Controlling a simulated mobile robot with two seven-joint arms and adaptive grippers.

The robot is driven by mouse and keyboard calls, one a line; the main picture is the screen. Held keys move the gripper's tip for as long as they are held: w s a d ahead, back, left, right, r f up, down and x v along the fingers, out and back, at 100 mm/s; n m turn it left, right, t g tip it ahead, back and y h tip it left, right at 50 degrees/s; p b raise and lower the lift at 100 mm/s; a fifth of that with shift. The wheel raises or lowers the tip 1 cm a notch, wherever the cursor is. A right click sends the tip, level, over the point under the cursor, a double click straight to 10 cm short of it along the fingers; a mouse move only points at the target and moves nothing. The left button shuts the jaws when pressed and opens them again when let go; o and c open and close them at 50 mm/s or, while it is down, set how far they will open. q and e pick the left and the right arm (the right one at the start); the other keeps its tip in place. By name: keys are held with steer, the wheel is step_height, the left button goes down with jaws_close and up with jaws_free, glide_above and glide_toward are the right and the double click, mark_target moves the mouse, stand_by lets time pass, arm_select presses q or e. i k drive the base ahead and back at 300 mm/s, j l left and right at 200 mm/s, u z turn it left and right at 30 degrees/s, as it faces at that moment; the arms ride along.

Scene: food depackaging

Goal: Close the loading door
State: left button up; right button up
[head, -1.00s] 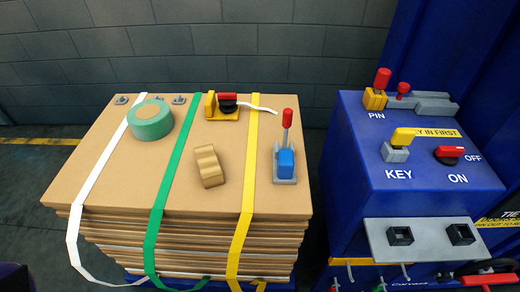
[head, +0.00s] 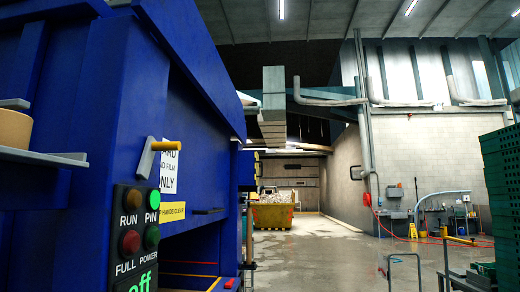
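The large blue machine (head: 95,80) fills the left side of the head view. A dark opening (head: 190,255) shows low in its side, with red and yellow lines inside. I cannot tell for sure which blue panel is the loading door; a blue panel (head: 205,165) stands above the opening, with a small dark bar (head: 208,211) on it. A grey lever with a yellow handle (head: 165,145) sticks out beside a white sign. Neither of my grippers is in view.
A control panel (head: 137,235) has RUN, PIN, FULL and POWER lamps; PIN glows green and the display reads "off". A yellow skip (head: 272,215) stands far back. Green crates (head: 502,185) are stacked at right. The wet floor (head: 315,260) between is largely clear.

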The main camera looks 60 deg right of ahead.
mark_target(194, 186)
steer(key=l+z, duration=0.2)
steer(key=z, duration=0.15)
steer(key=l+z, duration=0.2)
steer(key=z, duration=0.15)
steer(key=l+z, duration=0.15)
steer(key=z, duration=0.2)
steer(key=i+l, duration=0.1)
steer(key=l, duration=0.15)
steer(key=i+l, duration=0.1)
steer(key=l, duration=0.2)
steer(key=i+l, duration=0.1)
steer(key=l, duration=0.15)
steer(key=i+l+u, duration=0.15)
steer(key=i+l, duration=1.1)
